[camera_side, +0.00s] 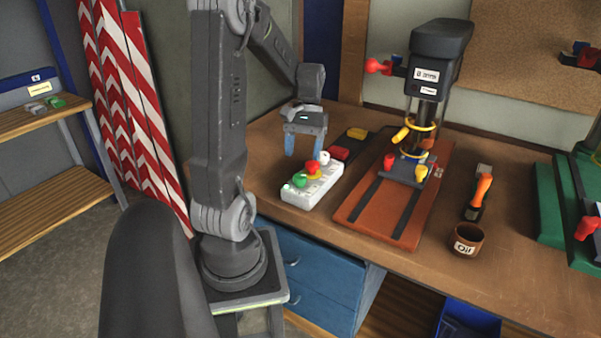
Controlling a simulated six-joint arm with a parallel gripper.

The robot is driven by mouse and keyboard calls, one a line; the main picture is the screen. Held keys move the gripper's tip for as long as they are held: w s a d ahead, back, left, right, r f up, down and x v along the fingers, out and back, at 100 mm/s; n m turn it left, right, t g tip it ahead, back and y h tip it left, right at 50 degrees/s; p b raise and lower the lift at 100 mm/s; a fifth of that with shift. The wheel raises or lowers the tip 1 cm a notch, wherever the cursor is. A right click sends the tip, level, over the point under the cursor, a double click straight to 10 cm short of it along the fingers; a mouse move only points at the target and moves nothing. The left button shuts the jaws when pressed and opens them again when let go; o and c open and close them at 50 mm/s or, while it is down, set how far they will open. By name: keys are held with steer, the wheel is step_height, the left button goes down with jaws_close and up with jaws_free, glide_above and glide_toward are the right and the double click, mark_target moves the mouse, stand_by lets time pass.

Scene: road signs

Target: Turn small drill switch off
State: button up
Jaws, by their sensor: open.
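The small drill (437,65) stands upright at the back of the workbench, with a dark head and a red knob on its left side. A white switch box (320,192) lies on the bench to the left of the drill's brown base (365,222). My gripper (304,150) is open and empty, pointing down above the bench behind and left of the box. It appears apart from the box.
A brown cup (466,240) stands at the bench's front right, near an orange-handled tool (481,192). A green machine (560,205) is at the right edge. Red and yellow blocks lie behind the switch box. Striped red-white boards (130,110) lean at left.

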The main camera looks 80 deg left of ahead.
mark_target(301, 176)
steer(key=x, duration=0.5)
steer(key=shift+s+d+f, duration=0.1)
steer(key=shift+f, duration=0.3)
steer(key=shift+c, duration=0.2)
steer(key=c, duration=0.9)
steer(key=shift+m, duration=0.3)
steer(key=m+g+y, duration=0.1)
steer(key=m, duration=0.4)
steer(key=shift+d+g+y, duration=0.15)
steer(key=shift+g+y, duration=0.25)
steer(key=m+y, duration=0.1)
steer(key=m, duration=0.2)
steer(key=m+y, duration=0.1)
steer(key=m, duration=0.2)
steer(key=shift+d+m+g, duration=0.1)
steer(key=shift+m+g, duration=0.2)
